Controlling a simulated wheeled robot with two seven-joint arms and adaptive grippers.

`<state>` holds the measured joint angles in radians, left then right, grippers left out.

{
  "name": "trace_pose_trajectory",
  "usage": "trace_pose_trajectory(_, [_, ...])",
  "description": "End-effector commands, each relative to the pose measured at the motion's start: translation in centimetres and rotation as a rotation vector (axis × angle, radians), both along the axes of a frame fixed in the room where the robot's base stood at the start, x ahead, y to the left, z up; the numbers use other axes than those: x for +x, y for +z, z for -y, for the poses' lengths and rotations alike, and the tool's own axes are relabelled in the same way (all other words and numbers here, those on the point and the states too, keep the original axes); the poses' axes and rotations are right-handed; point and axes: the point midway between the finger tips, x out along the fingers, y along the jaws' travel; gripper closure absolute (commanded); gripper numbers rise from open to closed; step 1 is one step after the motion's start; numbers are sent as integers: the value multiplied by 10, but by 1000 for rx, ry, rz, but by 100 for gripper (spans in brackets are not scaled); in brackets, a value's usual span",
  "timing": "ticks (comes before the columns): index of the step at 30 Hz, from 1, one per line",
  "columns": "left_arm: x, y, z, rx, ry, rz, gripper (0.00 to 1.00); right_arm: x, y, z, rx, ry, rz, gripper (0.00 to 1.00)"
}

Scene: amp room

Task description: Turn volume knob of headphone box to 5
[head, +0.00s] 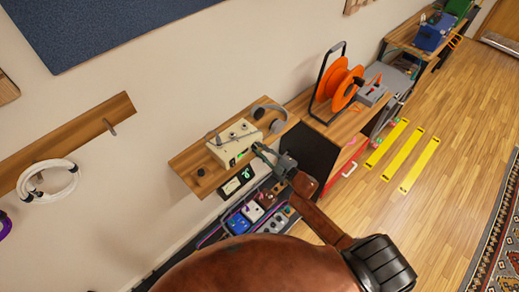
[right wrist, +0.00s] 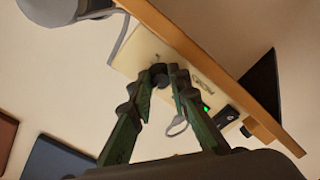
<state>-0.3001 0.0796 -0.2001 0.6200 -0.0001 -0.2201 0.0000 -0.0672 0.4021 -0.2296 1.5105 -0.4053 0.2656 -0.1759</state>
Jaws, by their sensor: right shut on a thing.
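The headphone box (head: 234,143) is a cream box on a wooden wall shelf, with several dark knobs or sockets on it. In the right wrist view its cream face (right wrist: 145,48) shows behind my fingers, with a green light (right wrist: 206,108). My right gripper (head: 260,151) reaches the box's right front side from below. In the right wrist view its green fingers stand on both sides of a dark round knob (right wrist: 159,76) and are shut on it. The knob's setting and scale cannot be read. My left gripper is not in view.
Grey headphones (head: 270,112) lie on the shelf (head: 190,158) to the right of the box. A small dark object (head: 200,172) is at the shelf's left end. Several pedals (head: 240,222) lie below. An orange cable reel (head: 342,82) stands to the right.

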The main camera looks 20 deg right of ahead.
Motion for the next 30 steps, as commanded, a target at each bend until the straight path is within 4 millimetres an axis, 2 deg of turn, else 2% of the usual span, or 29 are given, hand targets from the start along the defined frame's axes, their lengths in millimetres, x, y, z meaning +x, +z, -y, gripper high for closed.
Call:
trace_pose_trajectory(8, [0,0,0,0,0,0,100,0,-1,1,-1,-2,-2,100])
trace_pose_trajectory(9, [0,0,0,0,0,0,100,0,-1,1,-1,-2,-2,82])
trace_pose_trajectory(16, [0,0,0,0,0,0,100,0,-1,0,-1,0,-1,66])
trace_pose_trajectory(25, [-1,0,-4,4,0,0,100,-1,0,1,-1,0,-1,66])
trace_pose_trajectory(30, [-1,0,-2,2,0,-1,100,-18,-1,7,-2,-1,-3,66])
